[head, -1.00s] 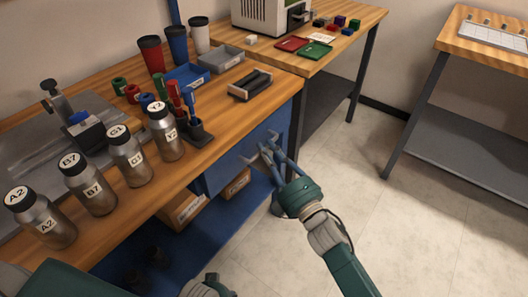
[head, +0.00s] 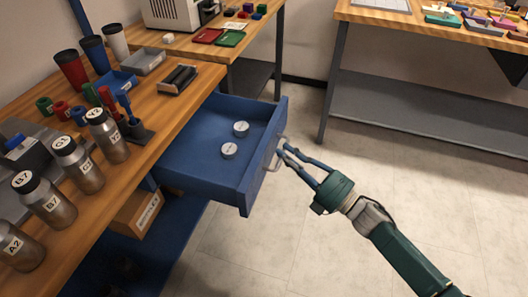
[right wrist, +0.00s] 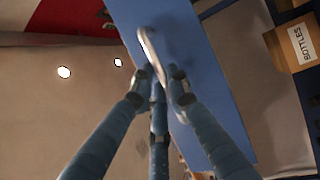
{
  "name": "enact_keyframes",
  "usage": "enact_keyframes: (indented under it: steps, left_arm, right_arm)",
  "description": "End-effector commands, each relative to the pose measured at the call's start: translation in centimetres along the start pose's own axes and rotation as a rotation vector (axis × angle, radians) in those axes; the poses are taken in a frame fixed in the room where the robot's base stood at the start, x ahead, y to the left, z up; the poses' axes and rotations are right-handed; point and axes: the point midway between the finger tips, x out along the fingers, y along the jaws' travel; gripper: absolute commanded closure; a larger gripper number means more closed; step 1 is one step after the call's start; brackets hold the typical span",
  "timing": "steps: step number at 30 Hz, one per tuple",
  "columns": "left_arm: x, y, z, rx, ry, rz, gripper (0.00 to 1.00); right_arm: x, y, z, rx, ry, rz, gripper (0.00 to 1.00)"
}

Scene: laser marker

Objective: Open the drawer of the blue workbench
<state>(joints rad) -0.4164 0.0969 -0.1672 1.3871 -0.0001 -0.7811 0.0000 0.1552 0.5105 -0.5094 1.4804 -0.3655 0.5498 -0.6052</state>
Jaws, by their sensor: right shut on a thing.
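The blue drawer (head: 262,172) of the workbench (head: 170,112) is pulled well out in the head view. Two round silver discs lie inside it, one nearer the back (head: 241,128) and one nearer the front (head: 229,150). My right gripper (head: 283,150) is shut on the drawer's metal handle (head: 272,153). In the right wrist view, the fingers of my right gripper (right wrist: 160,82) close around the pale handle (right wrist: 150,50) on the blue drawer front (right wrist: 193,65). My left gripper is not in view.
A cardboard box (head: 137,212) sits on the lower shelf. A second bench (head: 420,110) stands at the back right. The floor on the right is clear.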

Motion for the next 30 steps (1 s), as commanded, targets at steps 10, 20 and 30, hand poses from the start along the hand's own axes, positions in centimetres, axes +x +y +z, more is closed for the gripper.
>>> enact_keyframes:
  steps: [10,20,30]
  left_arm:
    - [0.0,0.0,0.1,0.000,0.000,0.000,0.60]
    - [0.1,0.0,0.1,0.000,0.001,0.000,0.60]
    - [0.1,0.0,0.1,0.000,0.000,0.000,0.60]
  right_arm:
    - [-2.7,0.4,1.2,0.004,0.003,-0.002,1.00]
    - [-2.8,0.4,1.3,0.004,0.004,-0.002,1.00]
    - [-2.8,0.5,1.4,0.002,0.002,-0.001,0.65]
